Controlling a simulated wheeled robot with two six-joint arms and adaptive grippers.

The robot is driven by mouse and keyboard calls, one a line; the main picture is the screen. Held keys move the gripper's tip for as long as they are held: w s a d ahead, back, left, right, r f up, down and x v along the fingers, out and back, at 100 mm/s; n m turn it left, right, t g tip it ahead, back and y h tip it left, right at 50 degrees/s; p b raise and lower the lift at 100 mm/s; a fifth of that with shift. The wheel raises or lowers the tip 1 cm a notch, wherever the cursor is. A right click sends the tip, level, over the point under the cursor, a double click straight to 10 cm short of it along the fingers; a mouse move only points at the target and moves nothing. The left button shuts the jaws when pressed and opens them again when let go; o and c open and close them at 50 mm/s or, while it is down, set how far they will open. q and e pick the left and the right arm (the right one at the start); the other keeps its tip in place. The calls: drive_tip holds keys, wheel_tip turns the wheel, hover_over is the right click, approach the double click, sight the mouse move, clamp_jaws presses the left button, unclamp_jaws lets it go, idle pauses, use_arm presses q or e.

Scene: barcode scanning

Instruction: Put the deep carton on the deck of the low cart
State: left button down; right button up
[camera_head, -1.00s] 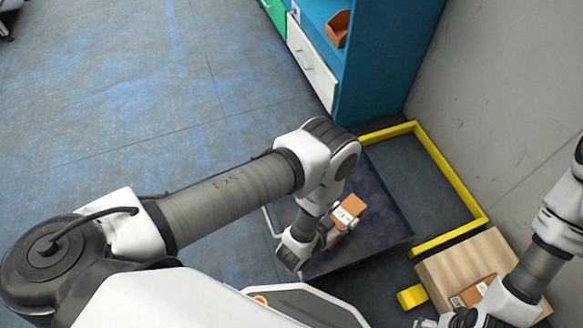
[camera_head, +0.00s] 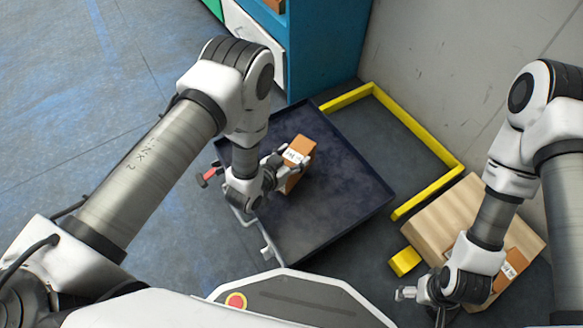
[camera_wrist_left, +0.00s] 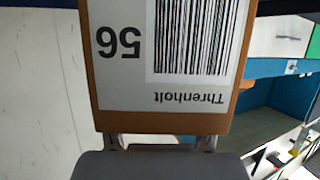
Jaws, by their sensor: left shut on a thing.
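A brown carton (camera_head: 297,160) with a white label is held in my left gripper (camera_head: 284,172). In the left wrist view the carton (camera_wrist_left: 105,95) fills the upper middle, its label showing a barcode, "56" and "Threnholt" upside down. The left gripper is shut on it. The low cart's dark deck (camera_head: 335,215), with a thin raised rim, lies below the carton in the head view. I cannot tell whether the carton touches the deck. My right gripper (camera_head: 420,300) is low at the right, beside the wooden surface; its opening is unclear.
A light wooden surface (camera_head: 440,215) at the right bears another labelled brown carton (camera_head: 513,265), partly behind my right arm. A yellow floor frame (camera_head: 415,125) lies beyond the cart by the grey wall. A blue cabinet (camera_head: 325,50) stands behind. Much of the deck is bare.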

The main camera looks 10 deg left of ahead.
use_arm(q)
drive_tip(key=shift+w+a+f, duration=0.15)
drive_tip(key=shift+w+a, duration=0.1)
drive_tip(key=shift+w, duration=0.2)
wheel_tip(320, 180, down, 4)
drive_tip(key=b, duration=0.3)
drive_tip(key=shift+r, duration=0.4)
drive_tip(key=shift+c, duration=1.2)
unclamp_jaws()
drive_tip(key=shift+f, duration=0.15)
